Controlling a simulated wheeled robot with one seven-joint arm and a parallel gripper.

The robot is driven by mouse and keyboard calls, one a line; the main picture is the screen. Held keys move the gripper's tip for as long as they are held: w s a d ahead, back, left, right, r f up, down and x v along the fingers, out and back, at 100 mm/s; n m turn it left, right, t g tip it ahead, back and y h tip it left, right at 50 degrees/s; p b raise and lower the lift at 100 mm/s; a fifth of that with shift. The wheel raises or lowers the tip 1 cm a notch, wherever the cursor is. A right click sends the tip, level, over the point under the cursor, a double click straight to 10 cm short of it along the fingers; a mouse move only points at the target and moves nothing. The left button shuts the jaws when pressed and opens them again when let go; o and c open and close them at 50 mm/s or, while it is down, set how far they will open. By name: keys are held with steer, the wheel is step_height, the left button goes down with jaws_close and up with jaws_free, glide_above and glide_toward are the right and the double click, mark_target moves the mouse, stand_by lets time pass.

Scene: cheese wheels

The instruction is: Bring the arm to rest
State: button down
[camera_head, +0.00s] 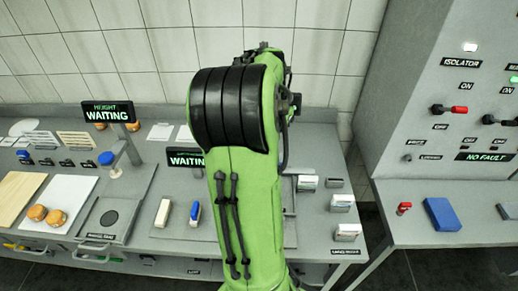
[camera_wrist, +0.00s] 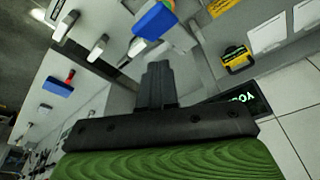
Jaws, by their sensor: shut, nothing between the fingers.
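My gripper (camera_wrist: 159,68) shows in the wrist view as two dark fingers closed together, with nothing between them. It is clear of the grey bench, whose fittings show beyond the fingers. In the head view my green arm with its black joint cover rises through the middle of the picture, and my gripper is hidden there. Two small orange-brown cheese wheels (camera_head: 37,212) and (camera_head: 56,217) sit on a white board (camera_head: 78,190) at the left of the bench.
A grey bench (camera_head: 318,232) spans the left and centre. A blue block (camera_head: 442,214) and a red-handled item (camera_head: 404,208) lie on the right bench, beside the isolator cabinet (camera_head: 440,75). A display reading WAITING (camera_head: 108,112) stands at left. The wrist view shows a yellow-black item (camera_wrist: 238,58).

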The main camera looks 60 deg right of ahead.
steer(key=shift+a, duration=0.1)
steer(key=w+a+r+n+t+b, duration=0.1)
steer(key=w+a+n, duration=0.15)
steer(key=a, duration=0.45)
steer(key=w+a+r+n+t+y+b, duration=0.1)
steer(key=w+a+n, duration=0.15)
steer(key=a, duration=0.35)
steer(key=w+a+r+n+t, duration=0.1)
steer(key=w+a+n+t, duration=0.1)
steer(key=a+n, duration=0.35)
steer(key=s+a+f+n+t+b, duration=0.1)
steer(key=s+a+n, duration=0.2)
steer(key=a, duration=0.6)
steer(key=s+a+f+n+y+b, duration=0.1)
steer(key=s+a+n, duration=0.3)
steer(key=a, duration=0.4)
steer(key=shift+s+a+n+t, duration=0.2)
steer(key=shift+a+n+t, duration=0.2)
steer(key=shift+n, duration=0.15)
steer(key=shift+d, duration=0.1)
